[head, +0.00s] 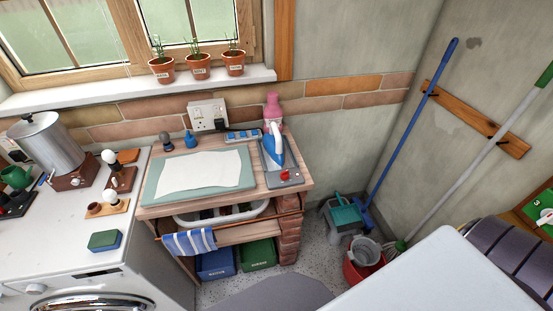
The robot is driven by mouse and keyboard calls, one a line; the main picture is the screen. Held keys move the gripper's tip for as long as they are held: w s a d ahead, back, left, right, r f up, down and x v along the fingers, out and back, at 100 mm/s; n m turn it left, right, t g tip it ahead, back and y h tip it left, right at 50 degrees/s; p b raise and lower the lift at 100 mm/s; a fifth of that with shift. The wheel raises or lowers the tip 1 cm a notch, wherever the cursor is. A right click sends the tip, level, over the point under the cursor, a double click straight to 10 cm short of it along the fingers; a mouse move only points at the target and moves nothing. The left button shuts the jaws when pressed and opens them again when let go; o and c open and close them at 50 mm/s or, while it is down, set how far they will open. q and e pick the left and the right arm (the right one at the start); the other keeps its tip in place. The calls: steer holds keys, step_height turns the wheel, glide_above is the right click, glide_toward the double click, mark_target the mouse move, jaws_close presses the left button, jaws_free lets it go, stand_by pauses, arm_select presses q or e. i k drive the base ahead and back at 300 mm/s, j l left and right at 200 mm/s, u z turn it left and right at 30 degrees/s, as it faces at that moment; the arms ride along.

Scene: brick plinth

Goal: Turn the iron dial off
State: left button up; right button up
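A blue and white iron (273,149) stands on a grey metal rest at the right end of a wooden-topped bench (212,202). At the front of that rest is a light panel with a red dial (285,175); its exact setting is too small to read. A pink bottle (272,105) stands right behind the iron. Neither of my grippers shows in the head view.
A green mat with a white cloth (201,171) lies left of the iron. A power strip (243,136) lies near the wall socket (208,115). A white washing machine (75,245) stands left. A white surface (435,280) fills the lower right. Buckets and brooms stand in the corner.

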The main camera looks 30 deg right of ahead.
mark_target(285, 175)
steer(key=l+z, duration=0.5)
steer(key=i+l+z, duration=0.2)
steer(key=z, duration=0.3)
steer(key=l, duration=0.1)
